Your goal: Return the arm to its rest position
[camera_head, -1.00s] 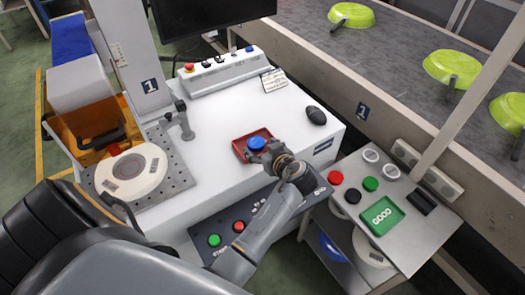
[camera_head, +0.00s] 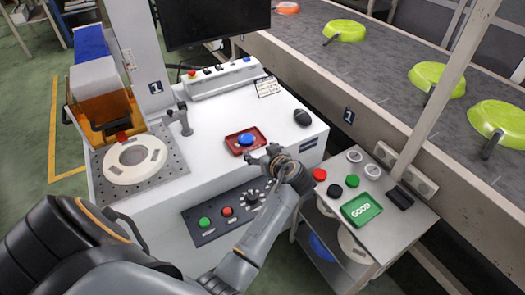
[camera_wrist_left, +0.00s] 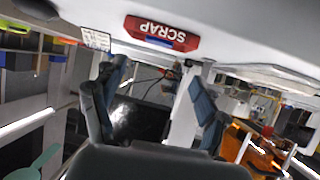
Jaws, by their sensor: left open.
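My left arm reaches up from the bottom of the head view. Its gripper (camera_head: 258,160) is open and empty, just in front of the red tray (camera_head: 231,149) on the white bench. A blue disc (camera_head: 247,139) sits in that tray, apart from the fingers. In the left wrist view the two fingers (camera_wrist_left: 155,92) are spread with nothing between them. The red tray (camera_wrist_left: 182,41), marked SCRAP, appears upside down there, with a blue edge under it. My right gripper is not in view.
A side table (camera_head: 410,222) to the right holds a green GOOD tray (camera_head: 375,202) and several round discs. A conveyor (camera_head: 390,75) with green pans runs behind. A control panel (camera_head: 190,218) with green and red buttons fronts the bench. A black mouse (camera_head: 302,118) lies on the bench.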

